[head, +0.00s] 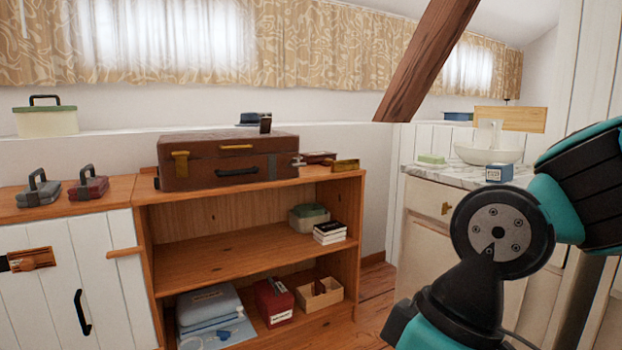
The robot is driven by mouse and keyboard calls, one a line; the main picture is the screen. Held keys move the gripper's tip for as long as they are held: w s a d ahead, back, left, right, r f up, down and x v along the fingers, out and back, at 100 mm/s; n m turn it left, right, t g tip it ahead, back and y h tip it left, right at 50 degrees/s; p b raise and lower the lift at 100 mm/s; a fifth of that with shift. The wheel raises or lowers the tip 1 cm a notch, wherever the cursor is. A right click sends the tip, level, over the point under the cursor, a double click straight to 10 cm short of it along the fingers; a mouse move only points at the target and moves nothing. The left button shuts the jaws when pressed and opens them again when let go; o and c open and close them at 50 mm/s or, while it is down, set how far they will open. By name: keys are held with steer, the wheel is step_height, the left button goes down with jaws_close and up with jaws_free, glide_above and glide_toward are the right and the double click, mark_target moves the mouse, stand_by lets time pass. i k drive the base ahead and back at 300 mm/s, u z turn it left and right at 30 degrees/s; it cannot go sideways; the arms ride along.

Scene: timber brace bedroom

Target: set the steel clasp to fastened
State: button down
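A brown suitcase (228,160) lies on top of the wooden shelf unit. A small grey metal fitting (298,160) shows at its right end and may be the steel clasp. It is too small to tell whether it is fastened. A brass-coloured clasp (181,164) sits on the suitcase front at the left, and a black handle (237,172) is on the front. The suitcase lid looks closed. My gripper is out of view; only links of my arm show at the right, well apart from the suitcase.
The wooden shelf unit (250,247) holds boxes and a blue case. A marble-topped washstand (455,174) with a basin stands at the right. A slanted timber brace (428,58) rises behind.

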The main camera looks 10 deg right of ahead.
mark_target(294, 162)
steer(key=u, duration=0.2)
steer(key=i, duration=1.05)
steer(key=z, duration=0.3)
